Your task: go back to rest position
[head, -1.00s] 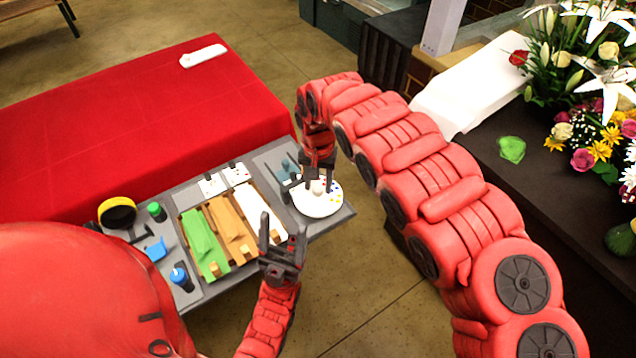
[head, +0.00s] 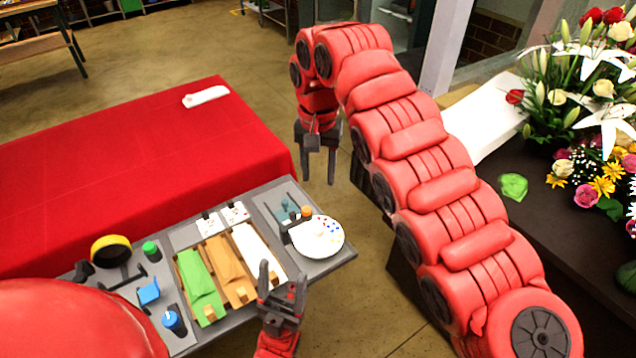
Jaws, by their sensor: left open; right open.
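My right gripper (head: 318,166) hangs open and empty, fingers pointing down, above the floor past the far right corner of the grey tray table. My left gripper (head: 281,283) is open and empty, fingers pointing up, at the front edge of the grey tray table (head: 330,266), just right of the white strip. Neither gripper is seen touching anything.
The tray table holds green (head: 203,286), tan (head: 229,268) and white (head: 258,250) folded pieces, a white round plate (head: 318,238) with coloured dots, and a yellow-black roll (head: 111,248). A red-covered table (head: 130,150) stands behind. Flowers (head: 590,110) stand on a dark counter at right.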

